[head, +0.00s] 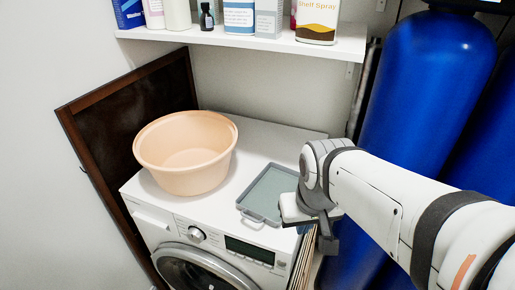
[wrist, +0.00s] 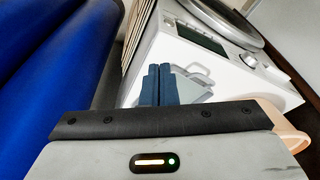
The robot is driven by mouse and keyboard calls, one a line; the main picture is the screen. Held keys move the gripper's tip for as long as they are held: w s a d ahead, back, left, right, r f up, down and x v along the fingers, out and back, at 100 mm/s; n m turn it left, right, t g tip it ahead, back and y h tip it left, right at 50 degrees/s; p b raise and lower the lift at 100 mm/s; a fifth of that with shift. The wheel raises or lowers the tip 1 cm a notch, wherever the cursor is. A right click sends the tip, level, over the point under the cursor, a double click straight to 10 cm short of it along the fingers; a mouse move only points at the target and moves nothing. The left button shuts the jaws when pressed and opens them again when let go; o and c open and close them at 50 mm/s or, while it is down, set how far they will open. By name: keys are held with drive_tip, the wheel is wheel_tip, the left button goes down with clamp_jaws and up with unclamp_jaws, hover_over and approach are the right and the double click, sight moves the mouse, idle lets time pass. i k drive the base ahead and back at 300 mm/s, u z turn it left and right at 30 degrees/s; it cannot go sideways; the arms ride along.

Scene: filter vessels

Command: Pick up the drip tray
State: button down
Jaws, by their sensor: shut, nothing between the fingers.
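The drip tray (head: 268,192) is a flat grey-green tray with a raised rim and a small loop handle at its front edge. It lies flat on the washing machine's white top, near the right side. In the wrist view the tray (wrist: 194,86) shows just right of my fingers, partly hidden behind them and my gripper body. My gripper (wrist: 156,84) has its two dark blue fingers side by side, shut and empty. In the head view my gripper (head: 304,229) is at the tray's right front corner, by the machine's edge; my wrist covers part of the tray's right side.
A peach basin (head: 186,152) stands on the washing machine (head: 270,136) left of the tray. Tall blue vessels (head: 425,90) stand close on the right. A shelf (head: 250,40) with bottles and boxes hangs above. A dark framed board (head: 130,110) leans at the left.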

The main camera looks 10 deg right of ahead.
sight(260, 201)
drive_tip(key=k, duration=1.15)
drive_tip(key=u, duration=0.2)
drive_tip(key=i, duration=0.65)
drive_tip(key=u, duration=0.55)
